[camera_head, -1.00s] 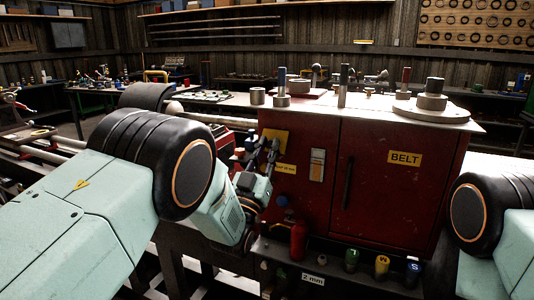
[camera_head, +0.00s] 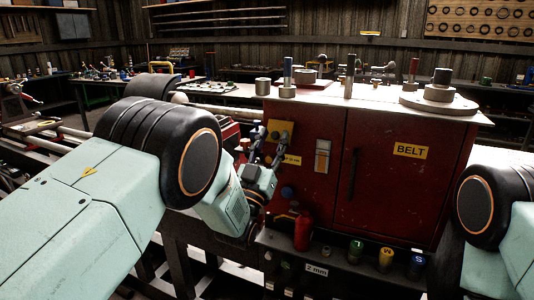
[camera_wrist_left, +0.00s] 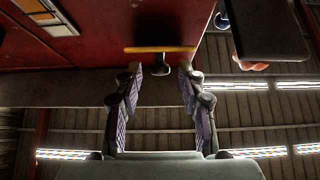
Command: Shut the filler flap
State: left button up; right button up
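A yellow plate (camera_head: 285,128), which looks like the filler flap, is on the left part of the red cabinet's front. In the left wrist view the plate (camera_wrist_left: 140,49) shows edge-on as a thin yellow bar, with a dark knob (camera_wrist_left: 160,66) on its near side. My left gripper (camera_head: 268,143) is in front of the plate, open and empty. In the left wrist view its two fingers (camera_wrist_left: 157,78) point at the plate, one on each side of the knob, both apart from it. My right gripper is out of view; only part of the right arm shows at the right edge.
The red cabinet (camera_head: 390,190) carries a "BELT" label, a dark handle (camera_head: 350,175) and a switch plate (camera_head: 322,157). Metal parts stand on its top. A red bottle (camera_head: 303,232) and several coloured-capped containers stand on a ledge below.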

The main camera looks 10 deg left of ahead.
pick_arm(q)
jog(key=v, duration=1.1)
jog(key=shift+s+f, duration=0.15)
jog(key=shift+s, duration=0.1)
jog(key=shift+a, duration=0.15)
jog(key=shift+o, duration=0.3)
